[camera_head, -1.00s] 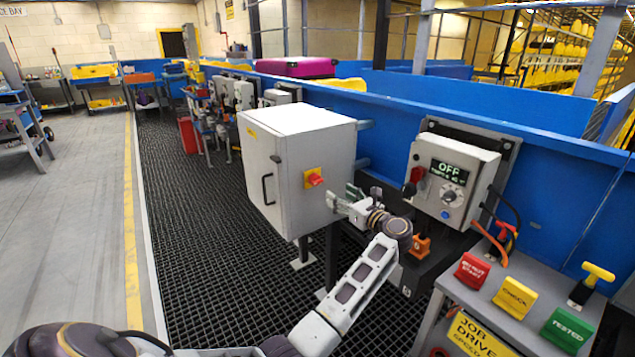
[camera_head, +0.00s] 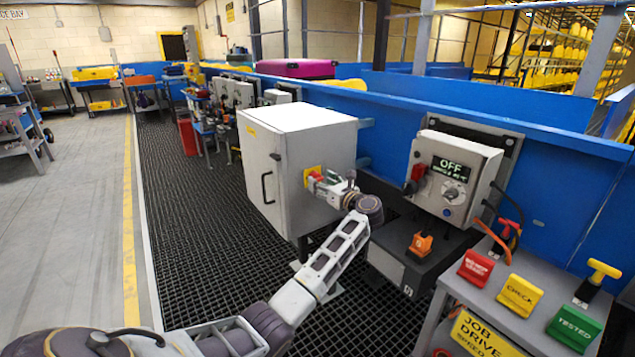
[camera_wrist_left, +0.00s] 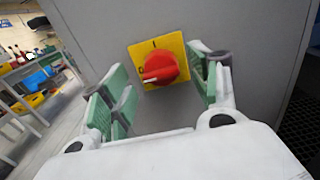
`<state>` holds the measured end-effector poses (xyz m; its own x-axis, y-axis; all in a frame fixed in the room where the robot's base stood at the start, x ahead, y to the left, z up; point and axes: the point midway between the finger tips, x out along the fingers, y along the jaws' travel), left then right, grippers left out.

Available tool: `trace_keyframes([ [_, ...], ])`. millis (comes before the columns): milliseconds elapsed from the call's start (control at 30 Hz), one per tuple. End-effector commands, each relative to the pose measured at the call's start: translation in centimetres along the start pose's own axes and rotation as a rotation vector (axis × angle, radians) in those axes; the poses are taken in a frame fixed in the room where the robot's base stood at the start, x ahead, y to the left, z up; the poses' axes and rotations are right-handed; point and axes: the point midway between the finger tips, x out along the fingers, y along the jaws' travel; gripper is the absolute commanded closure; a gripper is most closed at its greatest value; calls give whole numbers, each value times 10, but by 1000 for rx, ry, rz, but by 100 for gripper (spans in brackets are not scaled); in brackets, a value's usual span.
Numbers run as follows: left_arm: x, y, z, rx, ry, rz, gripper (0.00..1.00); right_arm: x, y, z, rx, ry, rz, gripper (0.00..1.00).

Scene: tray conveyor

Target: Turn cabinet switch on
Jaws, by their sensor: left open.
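The cabinet (camera_head: 280,170) is a light grey box with a black handle on its front door. In the left wrist view my left gripper (camera_wrist_left: 160,98) is open, fingers either side of the knob; contact cannot be told. My right gripper is not in view.
A control box (camera_head: 453,178) reading OFF hangs on the blue rail to the right. A grey bench with red (camera_head: 476,267), yellow (camera_head: 520,296) and green (camera_head: 574,327) tags stands at lower right. The dark grating floor (camera_head: 205,260) left of the cabinet is clear.

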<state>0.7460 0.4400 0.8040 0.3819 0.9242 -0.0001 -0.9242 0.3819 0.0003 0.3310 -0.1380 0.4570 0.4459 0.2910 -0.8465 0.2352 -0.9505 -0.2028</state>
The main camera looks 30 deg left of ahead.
Motion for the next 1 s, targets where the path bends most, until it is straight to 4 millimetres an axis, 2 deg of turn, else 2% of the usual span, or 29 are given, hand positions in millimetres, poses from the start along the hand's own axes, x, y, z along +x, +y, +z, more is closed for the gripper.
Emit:
trace_keyframes([
  [100, 13, 0, 0, 1, -2, 1, 39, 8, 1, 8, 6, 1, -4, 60],
  [300, 26, 0, 0, 1, -1, -1, 39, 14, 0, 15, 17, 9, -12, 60],
  [700, 30, 0, 0, 0, 0, -1, 39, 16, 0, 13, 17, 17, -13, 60],
  [767, 30, 0, 0, 0, 0, -1, 44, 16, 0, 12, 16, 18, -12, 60],
  [1000, 30, 0, 0, 0, 0, -1, 75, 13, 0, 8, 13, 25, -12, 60],
])
